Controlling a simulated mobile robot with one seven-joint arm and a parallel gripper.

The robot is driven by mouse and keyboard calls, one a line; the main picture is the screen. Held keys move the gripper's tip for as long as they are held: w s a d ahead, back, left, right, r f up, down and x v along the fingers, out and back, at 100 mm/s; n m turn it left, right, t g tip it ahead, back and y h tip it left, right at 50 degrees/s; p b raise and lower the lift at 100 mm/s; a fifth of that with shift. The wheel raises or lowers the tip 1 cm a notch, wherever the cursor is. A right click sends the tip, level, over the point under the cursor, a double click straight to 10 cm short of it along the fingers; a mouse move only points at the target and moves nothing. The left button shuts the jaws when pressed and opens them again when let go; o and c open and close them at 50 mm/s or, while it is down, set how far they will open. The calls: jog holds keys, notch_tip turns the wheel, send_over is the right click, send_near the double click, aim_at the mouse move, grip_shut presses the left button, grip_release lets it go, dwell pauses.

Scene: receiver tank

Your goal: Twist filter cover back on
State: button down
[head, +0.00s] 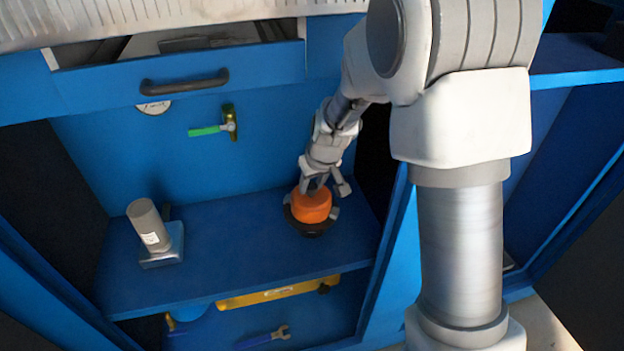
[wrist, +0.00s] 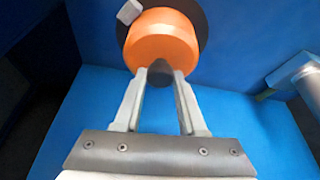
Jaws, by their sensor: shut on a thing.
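The filter cover looks to be the orange round cap (head: 311,206) on the right part of the blue shelf. It sits on or in a wider black round body (head: 313,229) with light grey tabs at its rim. In the wrist view the orange cap (wrist: 161,42) has a dark knob (wrist: 160,73) on its near side. My gripper (head: 318,187) reaches down to it from above, and its two fingers (wrist: 160,80) are shut on the knob. I cannot tell whether the cap is seated or turned tight.
A green-handled valve (head: 228,122) is on the back wall. A drawer with a dark handle (head: 184,82) is above. A yellow level (head: 277,293) and a wrench (head: 264,337) lie below.

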jog(key=shift+m, duration=0.3)
grip_release()
dwell(0.5)
jog(key=shift+r, duration=0.1)
dwell(0.4)
jog(key=shift+r+p, duration=2.7)
jog(key=shift+r, duration=0.75)
